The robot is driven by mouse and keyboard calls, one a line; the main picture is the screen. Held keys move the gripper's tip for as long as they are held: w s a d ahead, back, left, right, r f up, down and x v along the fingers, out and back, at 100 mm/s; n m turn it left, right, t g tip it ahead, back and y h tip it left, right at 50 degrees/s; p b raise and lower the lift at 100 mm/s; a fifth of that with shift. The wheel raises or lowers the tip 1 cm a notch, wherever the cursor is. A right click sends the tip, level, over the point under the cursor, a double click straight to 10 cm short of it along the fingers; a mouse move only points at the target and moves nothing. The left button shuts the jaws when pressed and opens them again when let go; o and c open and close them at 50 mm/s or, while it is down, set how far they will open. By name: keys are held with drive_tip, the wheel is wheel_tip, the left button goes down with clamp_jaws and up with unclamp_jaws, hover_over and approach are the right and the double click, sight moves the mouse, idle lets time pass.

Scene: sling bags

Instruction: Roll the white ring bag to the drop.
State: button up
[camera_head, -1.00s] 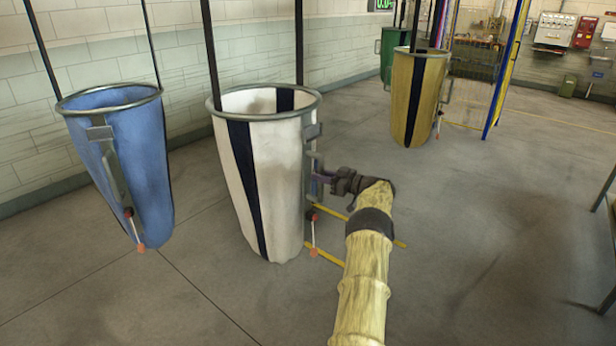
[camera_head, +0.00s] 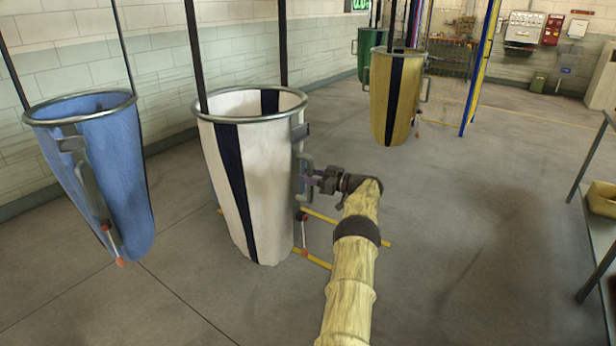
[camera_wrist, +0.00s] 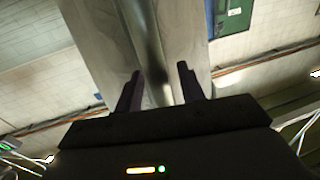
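The white ring bag (camera_head: 262,180), white cloth with dark stripes under a grey metal ring, hangs upright left of centre in the head view. My gripper (camera_head: 308,182) is at the grey handle (camera_head: 304,168) on the bag's right side. In the wrist view my gripper's two dark fingers (camera_wrist: 160,88) stand apart on either side of a grey metal bar, and appear shut on the handle. The exact finger contact is hard to see. I cannot see the drop clearly enough to name it.
A blue ring bag (camera_head: 100,170) hangs close on the left. A yellow bag (camera_head: 390,105) and a green one (camera_head: 368,48) hang farther back. A blue-yellow post (camera_head: 480,70) stands behind. A table (camera_head: 602,215) with a yellow bin (camera_head: 602,197) is at right. Floor between is clear.

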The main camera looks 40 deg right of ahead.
drive_tip(key=b+v, duration=0.2)
drive_tip(key=v, duration=1.5)
drive_tip(key=shift+s, duration=0.25)
drive_tip(key=shift+d, duration=0.15)
